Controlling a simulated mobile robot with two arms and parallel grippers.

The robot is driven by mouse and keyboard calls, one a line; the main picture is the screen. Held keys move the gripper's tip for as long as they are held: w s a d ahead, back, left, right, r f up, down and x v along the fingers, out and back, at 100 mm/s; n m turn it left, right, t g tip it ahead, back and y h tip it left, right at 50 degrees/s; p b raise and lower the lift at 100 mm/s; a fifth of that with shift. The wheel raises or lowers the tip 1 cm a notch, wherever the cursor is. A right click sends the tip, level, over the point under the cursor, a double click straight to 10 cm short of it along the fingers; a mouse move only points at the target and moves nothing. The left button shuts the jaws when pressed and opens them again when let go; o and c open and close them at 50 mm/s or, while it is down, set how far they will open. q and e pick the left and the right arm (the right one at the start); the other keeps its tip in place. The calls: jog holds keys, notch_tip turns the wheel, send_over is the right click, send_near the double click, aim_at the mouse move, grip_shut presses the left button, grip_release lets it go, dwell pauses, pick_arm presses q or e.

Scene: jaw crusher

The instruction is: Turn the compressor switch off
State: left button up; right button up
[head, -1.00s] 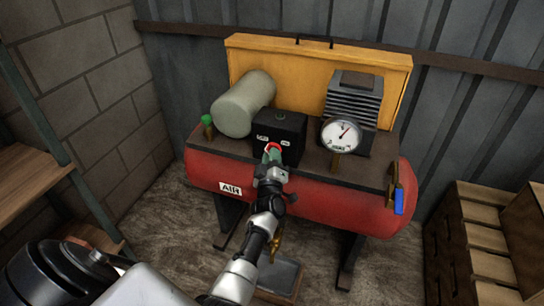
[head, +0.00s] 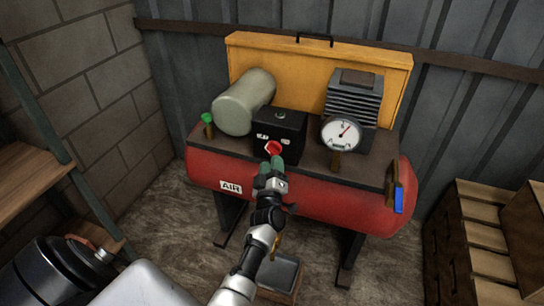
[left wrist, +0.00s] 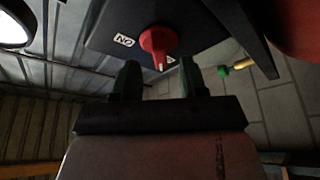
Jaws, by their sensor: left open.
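The compressor switch is a red knob (head: 273,148) on the front of a black box (head: 292,125) on the compressor. It also shows in the left wrist view (left wrist: 158,42). Its narrow white-marked end lies close to a partly hidden white label, and the ON label (left wrist: 124,40) is off to the side. My left gripper (head: 275,164) is just in front of and below the knob, apart from it. Its green fingers (left wrist: 160,80) are open and empty, with the knob beyond the gap. My right gripper is not in view.
The red air tank (head: 310,195) carries a gauge (head: 340,132), a green-topped valve (head: 207,119) and a blue-handled valve (head: 398,199). Wooden shelving (head: 25,170) stands left, and wooden crates (head: 480,225) stand right. A yellow panel (head: 300,65) rises behind.

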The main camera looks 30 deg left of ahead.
pick_arm(q)
jog(key=v, duration=0.7)
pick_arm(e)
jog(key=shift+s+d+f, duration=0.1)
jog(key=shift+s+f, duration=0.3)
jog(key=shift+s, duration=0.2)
pick_arm(q)
jog(key=shift+f, duration=0.1)
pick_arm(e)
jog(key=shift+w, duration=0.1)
